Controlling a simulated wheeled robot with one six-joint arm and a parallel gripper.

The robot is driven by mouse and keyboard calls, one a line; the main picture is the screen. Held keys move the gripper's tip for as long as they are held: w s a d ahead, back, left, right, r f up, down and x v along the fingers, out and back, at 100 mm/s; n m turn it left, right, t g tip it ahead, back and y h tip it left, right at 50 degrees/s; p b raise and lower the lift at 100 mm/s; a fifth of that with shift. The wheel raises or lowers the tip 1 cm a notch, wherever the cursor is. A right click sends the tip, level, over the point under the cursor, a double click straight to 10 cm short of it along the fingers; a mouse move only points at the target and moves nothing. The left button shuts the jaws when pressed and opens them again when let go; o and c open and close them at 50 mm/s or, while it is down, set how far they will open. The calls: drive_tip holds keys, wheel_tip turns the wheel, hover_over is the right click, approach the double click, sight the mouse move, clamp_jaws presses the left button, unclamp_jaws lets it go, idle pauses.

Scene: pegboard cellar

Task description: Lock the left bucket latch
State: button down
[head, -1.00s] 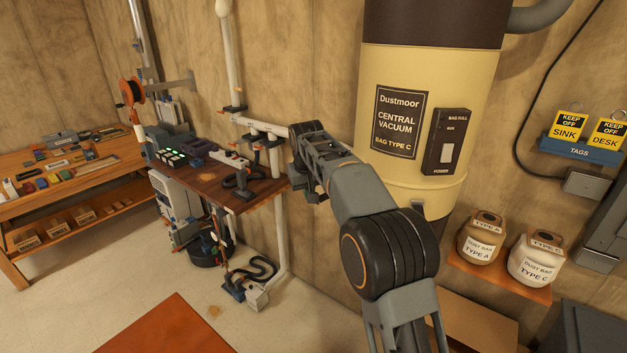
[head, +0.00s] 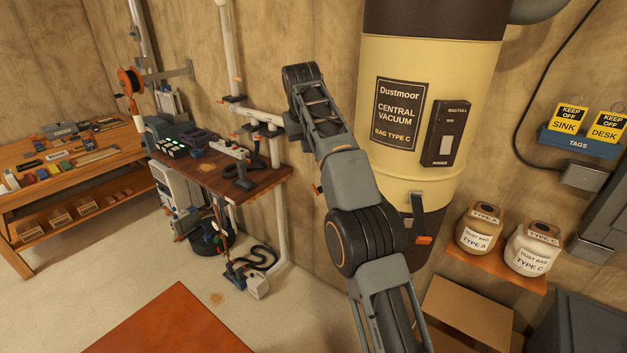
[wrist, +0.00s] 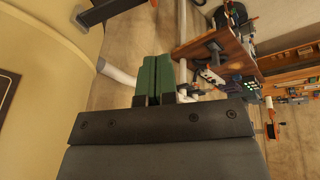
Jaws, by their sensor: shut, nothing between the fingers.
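The cream central vacuum (head: 400,140) has a dark bucket (head: 434,222) at its bottom. A dark latch with an orange tip (head: 424,240) shows at its front. Another orange tip (head: 318,188) sticks out left of my arm, apparently the left latch; the rest of it is hidden behind my arm. In the wrist view a dark bar (wrist: 103,10) with an orange end juts from the cream body at the top, probably that left latch. My gripper (wrist: 160,62) has its green fingers shut and empty, apart from the bar. Its fingers are not discernible in the head view.
A wooden side table (head: 255,180) with tools stands left of the vacuum, with white pipes (head: 280,225) beside it. A shelf with two dust bags (head: 478,230) and a cardboard box (head: 470,305) are at right. A red-brown surface (head: 170,325) lies in front.

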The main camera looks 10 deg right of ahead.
drive_tip(key=b, duration=0.5)
approach(314, 186)
drive_tip(key=x, duration=0.5)
drive_tip(key=shift+w+a+f, duration=0.15)
drive_tip(key=shift+w+a, duration=0.15)
drive_tip(key=shift+w, duration=0.05)
drive_tip(key=shift+d+f, duration=0.35)
drive_tip(key=shift+f, duration=0.45)
